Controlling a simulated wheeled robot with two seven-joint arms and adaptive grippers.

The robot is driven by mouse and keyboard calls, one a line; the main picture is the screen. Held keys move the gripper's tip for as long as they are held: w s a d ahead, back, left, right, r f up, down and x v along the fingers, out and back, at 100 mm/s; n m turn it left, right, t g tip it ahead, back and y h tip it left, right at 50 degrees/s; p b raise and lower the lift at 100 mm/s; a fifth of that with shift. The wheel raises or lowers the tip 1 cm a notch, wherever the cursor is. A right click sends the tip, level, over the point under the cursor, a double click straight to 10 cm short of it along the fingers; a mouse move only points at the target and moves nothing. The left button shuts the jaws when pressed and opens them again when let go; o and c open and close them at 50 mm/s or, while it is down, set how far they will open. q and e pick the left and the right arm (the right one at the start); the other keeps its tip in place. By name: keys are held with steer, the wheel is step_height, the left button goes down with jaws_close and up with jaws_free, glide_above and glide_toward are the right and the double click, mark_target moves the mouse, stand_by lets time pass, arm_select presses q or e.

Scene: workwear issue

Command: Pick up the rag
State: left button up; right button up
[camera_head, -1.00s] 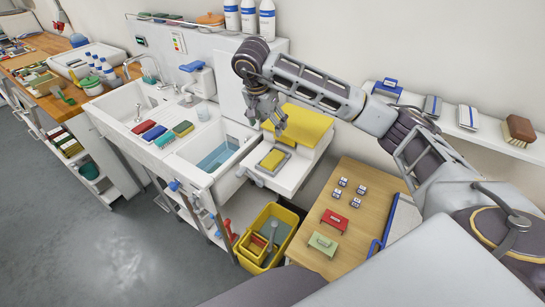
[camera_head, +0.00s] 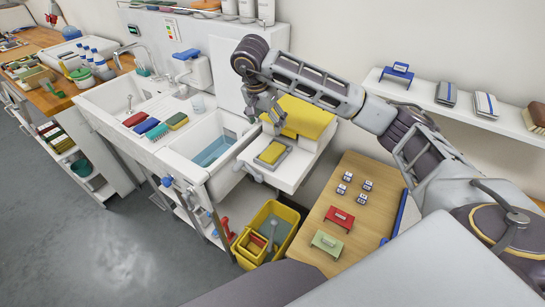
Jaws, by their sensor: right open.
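A folded yellow cloth, seemingly the rag (camera_head: 272,153), lies on a small grey tray (camera_head: 258,164) at the front of a white stand beside the sink. A larger yellow cloth or cover (camera_head: 308,120) lies over the raised back part of that stand. My right gripper (camera_head: 266,121) is open and empty, pointing down above and slightly behind the small yellow cloth, with a gap between them. It partly covers the left edge of the larger yellow piece. My left gripper is out of view.
A double sink (camera_head: 224,126) stands to the left, with coloured brushes (camera_head: 157,131) on its ledge. A yellow bucket (camera_head: 283,212) stands below. A wooden table (camera_head: 345,167) at right holds small blocks and red and green items. A wall shelf (camera_head: 452,111) is behind my arm.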

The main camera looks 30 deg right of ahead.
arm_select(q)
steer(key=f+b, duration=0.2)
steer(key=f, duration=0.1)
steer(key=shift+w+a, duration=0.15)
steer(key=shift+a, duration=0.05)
arm_select(e)
step_height(320, 180, down, 3)
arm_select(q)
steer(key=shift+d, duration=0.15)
arm_select(e)
glide_above(271, 154)
steer(key=f, duration=0.6)
steer(key=shift+s+a+f+p, duration=0.15)
steer(key=shift+a+f+p, duration=0.05)
steer(key=shift+f+p, duration=0.1)
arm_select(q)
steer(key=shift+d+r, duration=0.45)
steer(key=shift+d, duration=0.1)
arm_select(e)
steer(key=shift+x, duration=0.85)
steer(key=shift+f, duration=0.1)
